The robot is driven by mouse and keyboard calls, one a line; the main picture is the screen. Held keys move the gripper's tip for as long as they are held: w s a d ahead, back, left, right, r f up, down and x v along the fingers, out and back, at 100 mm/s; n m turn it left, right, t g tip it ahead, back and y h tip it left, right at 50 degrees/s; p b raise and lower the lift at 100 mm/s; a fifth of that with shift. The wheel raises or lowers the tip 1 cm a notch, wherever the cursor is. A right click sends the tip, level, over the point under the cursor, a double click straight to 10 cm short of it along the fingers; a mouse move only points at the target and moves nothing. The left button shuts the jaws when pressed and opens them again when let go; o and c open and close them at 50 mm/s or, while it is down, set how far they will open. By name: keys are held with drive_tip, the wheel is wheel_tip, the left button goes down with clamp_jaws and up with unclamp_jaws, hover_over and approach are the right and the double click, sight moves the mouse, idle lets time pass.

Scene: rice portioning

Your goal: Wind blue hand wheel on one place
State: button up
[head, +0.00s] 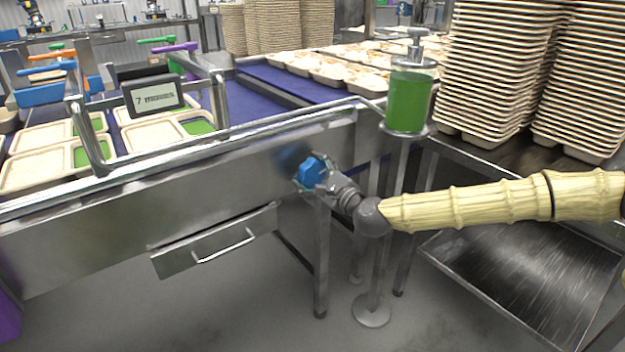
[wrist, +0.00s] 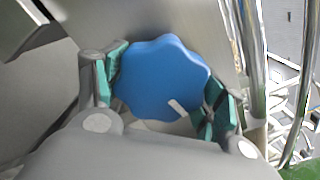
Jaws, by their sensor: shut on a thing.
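The blue hand wheel (head: 311,172) is mounted on the steel front panel of the conveyor, near its right end. In the wrist view the wheel (wrist: 162,78) is a lobed blue knob with a pale mark near its lower edge. My gripper (head: 318,177) reaches it from the right in the head view. In the wrist view the teal-padded fingers of my gripper (wrist: 166,98) are on either side of the wheel, shut on it. A small display (head: 154,95) above the conveyor reads "7 moves". The wheel's shaft is hidden.
Trays (head: 30,172) with green portions lie on the conveyor at left. A green dispenser bottle (head: 408,100) on a stand is just right of the wheel. Tall tray stacks (head: 490,70) stand on the right table. A drawer (head: 215,242) is below the panel.

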drive_tip(key=shift+m+b, duration=0.6)
drive_tip(key=shift+m, duration=0.4)
drive_tip(key=o, duration=1)
drive_tip(key=v, duration=1.2)
